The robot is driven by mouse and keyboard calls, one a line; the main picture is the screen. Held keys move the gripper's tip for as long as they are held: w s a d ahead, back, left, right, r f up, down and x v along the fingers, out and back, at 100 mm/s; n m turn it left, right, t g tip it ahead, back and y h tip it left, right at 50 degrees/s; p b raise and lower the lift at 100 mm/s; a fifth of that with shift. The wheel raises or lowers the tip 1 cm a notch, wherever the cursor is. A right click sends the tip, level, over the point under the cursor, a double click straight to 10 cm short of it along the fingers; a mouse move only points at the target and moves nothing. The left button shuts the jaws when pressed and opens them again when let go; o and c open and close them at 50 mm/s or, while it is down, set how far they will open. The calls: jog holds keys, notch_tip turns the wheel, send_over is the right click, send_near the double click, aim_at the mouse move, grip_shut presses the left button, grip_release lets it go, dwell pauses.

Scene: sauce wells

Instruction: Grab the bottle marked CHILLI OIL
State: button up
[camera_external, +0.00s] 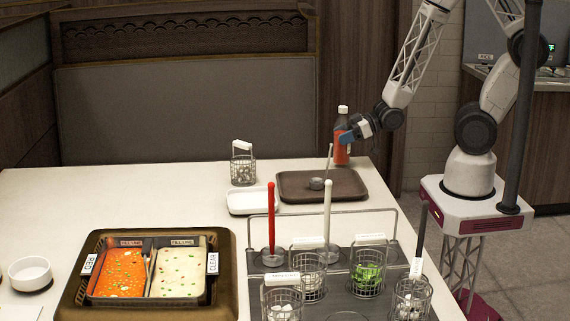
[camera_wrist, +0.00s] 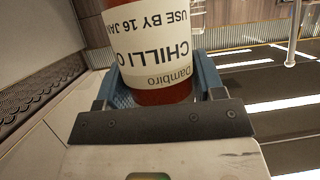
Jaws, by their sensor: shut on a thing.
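The chilli oil bottle (camera_external: 342,137) is a red-orange bottle with a white cap near the table's back right edge in the external view. In the wrist view the bottle (camera_wrist: 155,45) fills the top middle, its white label reading "CHILLI O", "Dambiro" and "USE BY 16 JAN" upside down. My gripper (camera_external: 346,137) reaches in from the right and is shut on the bottle. In the wrist view the blue fingers of my gripper (camera_wrist: 160,88) sit on both sides of the bottle's lower part. The bottle looks upright; I cannot tell whether it touches the table.
A brown tray (camera_external: 300,196) with a small cup and upright handle lies in front of the bottle. A white tray (camera_external: 240,204) and wire basket (camera_external: 243,170) stand left of it. A divided soup pot (camera_external: 122,287) and a rack of baskets (camera_external: 395,252) fill the front.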

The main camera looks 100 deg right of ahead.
aim_at(343, 111)
notch_tip(343, 111, up, 8)
jog(key=shift+r, duration=0.2)
dwell(0.8)
